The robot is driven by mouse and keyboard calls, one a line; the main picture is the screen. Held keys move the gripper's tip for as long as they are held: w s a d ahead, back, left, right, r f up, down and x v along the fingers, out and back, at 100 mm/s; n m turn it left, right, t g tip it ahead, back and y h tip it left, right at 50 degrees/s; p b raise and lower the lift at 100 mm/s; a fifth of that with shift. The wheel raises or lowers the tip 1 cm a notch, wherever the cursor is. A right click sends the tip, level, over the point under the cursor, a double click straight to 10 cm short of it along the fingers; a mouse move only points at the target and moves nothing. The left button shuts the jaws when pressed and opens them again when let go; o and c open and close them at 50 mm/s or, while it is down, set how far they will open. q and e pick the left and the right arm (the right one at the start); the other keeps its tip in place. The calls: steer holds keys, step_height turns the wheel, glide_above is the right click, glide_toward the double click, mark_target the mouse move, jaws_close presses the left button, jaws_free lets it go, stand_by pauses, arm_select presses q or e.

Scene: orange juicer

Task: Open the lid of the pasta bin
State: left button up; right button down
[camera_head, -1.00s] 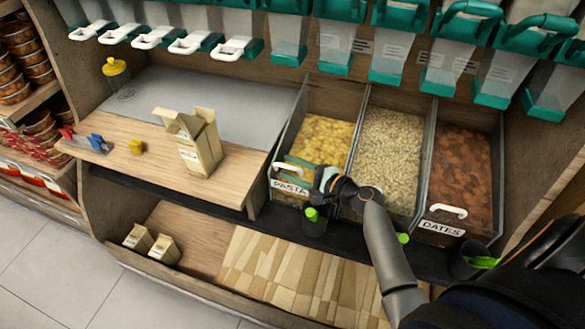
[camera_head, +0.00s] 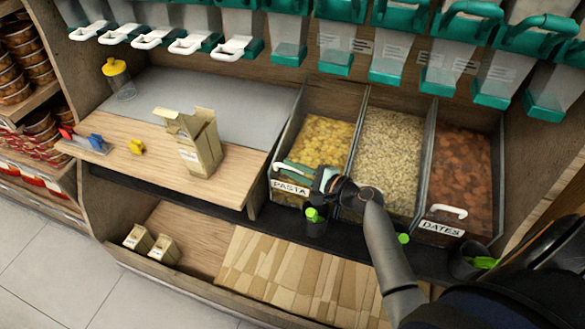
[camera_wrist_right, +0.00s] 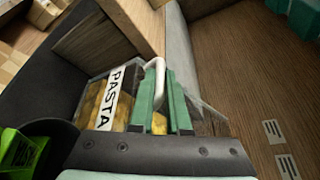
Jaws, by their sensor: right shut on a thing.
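The pasta bin (camera_head: 290,187) is a clear bin of yellow pasta with a white PASTA label, at the left of a row of bins in the head view. Its white lid handle (camera_head: 283,166) is at the front. My right gripper (camera_head: 298,169) is at this handle, its arm reaching in from the lower right. In the right wrist view, the green fingers (camera_wrist_right: 163,82) are shut on the white handle (camera_wrist_right: 154,64), beside the PASTA label (camera_wrist_right: 109,98). The lid looks down or nearly so; its exact angle is hard to tell. My left gripper is out of view.
A bin of pale food (camera_head: 388,150) and the DATES bin (camera_head: 459,180) stand to the right. Green-and-clear dispensers (camera_head: 385,65) hang above. A dark cup with a green item (camera_head: 315,220) is below the bin.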

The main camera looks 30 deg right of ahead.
mark_target(306, 140)
stand_by(0.7)
steer(key=shift+w+d+r, duration=0.1)
steer(key=shift+w+d, duration=0.1)
steer(key=shift+d, duration=0.05)
steer(key=w+d+r, duration=0.1)
steer(key=w+d, duration=0.1)
steer(key=w+d+r+b, duration=0.1)
steer(key=w+d, duration=0.1)
steer(key=d, duration=0.1)
steer(key=w+d+b, duration=0.1)
steer(key=w+d, duration=0.2)
steer(key=shift+r, duration=0.4)
steer(key=shift+w+d+r, duration=0.15)
steer(key=shift+w, duration=0.05)
steer(key=c, duration=0.9)
jaws_free()
